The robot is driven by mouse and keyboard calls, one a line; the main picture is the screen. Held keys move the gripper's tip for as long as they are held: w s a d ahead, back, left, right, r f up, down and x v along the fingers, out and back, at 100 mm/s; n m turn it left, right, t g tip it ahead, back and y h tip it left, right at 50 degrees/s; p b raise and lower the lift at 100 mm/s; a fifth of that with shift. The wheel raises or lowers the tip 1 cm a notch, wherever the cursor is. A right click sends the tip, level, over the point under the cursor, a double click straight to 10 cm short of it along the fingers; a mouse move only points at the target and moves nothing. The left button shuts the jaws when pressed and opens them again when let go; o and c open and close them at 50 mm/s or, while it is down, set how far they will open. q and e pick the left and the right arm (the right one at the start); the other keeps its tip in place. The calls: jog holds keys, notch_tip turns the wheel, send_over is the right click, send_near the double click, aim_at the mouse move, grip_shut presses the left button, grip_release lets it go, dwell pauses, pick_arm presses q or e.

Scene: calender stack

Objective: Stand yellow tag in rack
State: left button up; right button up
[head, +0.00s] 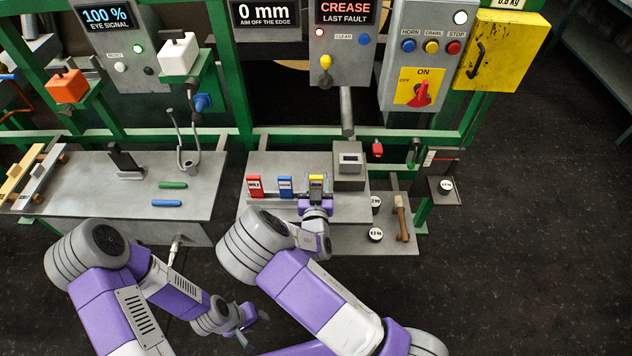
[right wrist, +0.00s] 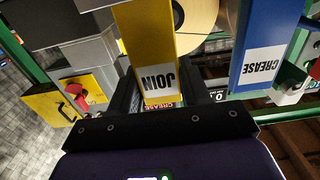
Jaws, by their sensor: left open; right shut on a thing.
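The yellow tag (head: 317,180) is upright between the fingers of my right gripper (head: 316,194). In the right wrist view the yellow tag (right wrist: 158,70) fills the gap between the dark fingers, and its white label reads JOIN. The rack (head: 268,201) is a low grey strip along the front of the middle bench. The yellow tag is in line with the red tag (head: 254,186) and blue tag (head: 285,186) standing there. My gripper hides its lower end, so I cannot tell whether it touches the rack. My left gripper (head: 258,332) is open and empty, low in front of the benches.
The blue tag (right wrist: 262,65) stands apart beside the yellow one in the wrist view. A grey block with a display (head: 349,163) stands close right of my right gripper. A lower shelf holds weights (head: 375,235) and a wooden-handled tool (head: 401,220). The left bench (head: 100,190) holds green and blue rods.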

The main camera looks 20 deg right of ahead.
jog(key=shift+f+b, duration=0.15)
jog(key=shift+b, duration=0.15)
jog(key=o, duration=1)
jog(key=shift+o, duration=0.2)
